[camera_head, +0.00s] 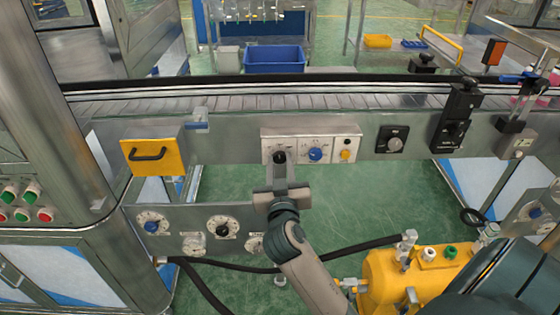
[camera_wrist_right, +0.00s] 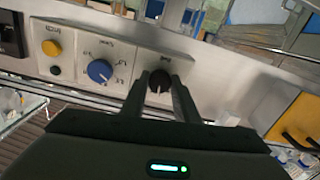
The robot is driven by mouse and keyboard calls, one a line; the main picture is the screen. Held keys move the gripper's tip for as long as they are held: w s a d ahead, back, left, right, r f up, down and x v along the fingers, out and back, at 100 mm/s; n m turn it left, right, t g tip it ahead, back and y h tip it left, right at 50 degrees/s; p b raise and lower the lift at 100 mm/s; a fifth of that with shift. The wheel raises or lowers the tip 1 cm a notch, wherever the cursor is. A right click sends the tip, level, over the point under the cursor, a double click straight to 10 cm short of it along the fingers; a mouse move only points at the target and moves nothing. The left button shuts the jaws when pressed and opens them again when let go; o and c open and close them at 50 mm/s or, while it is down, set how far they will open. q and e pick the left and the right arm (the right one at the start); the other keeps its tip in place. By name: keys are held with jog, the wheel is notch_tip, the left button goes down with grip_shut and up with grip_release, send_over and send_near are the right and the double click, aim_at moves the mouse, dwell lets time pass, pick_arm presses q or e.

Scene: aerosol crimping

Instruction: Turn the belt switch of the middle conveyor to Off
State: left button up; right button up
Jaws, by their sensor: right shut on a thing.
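A light grey switch panel (camera_head: 335,141) is fixed to the side of the middle conveyor (camera_head: 230,103). It carries a black rotary knob (camera_head: 279,157) at the left, a blue knob (camera_head: 316,154) in the middle, and a yellow button (camera_head: 347,143) at the right. My right gripper (camera_head: 281,166) reaches up from below to the black knob. In the right wrist view the two fingers are on either side of this black knob (camera_wrist_right: 160,84), shut on it. The knob's markings are too small to read. My left gripper is not in view.
A yellow plate with a black handle (camera_head: 153,155) is left of the panel. A black dial (camera_head: 391,140) sits to its right. Lower left is a plate with several knobs (camera_head: 180,220). A yellow machine (camera_head: 415,275) and hoses stand at lower right.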

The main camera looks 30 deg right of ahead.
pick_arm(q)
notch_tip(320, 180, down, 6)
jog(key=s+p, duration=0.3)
pick_arm(e)
jog(key=n, duration=0.3)
jog(key=shift+r+n, duration=0.25)
jog(key=shift+n, duration=0.05)
jog(key=shift+n+p, duration=0.65)
jog(key=shift+n, duration=0.25)
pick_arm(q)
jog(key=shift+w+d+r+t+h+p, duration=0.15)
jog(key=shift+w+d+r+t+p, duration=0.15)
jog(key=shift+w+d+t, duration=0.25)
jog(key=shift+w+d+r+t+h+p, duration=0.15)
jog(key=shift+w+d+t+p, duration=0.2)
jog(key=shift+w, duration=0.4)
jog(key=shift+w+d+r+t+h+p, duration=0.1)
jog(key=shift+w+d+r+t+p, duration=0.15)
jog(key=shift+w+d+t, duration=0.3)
pick_arm(e)
jog(key=shift+f+n, duration=0.1)
jog(key=shift+n, duration=1.5)
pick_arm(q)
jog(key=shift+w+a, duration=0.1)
pick_arm(e)
jog(key=o, duration=1.1)
jog(key=shift+f, duration=0.1)
jog(key=shift+c, duration=0.2)
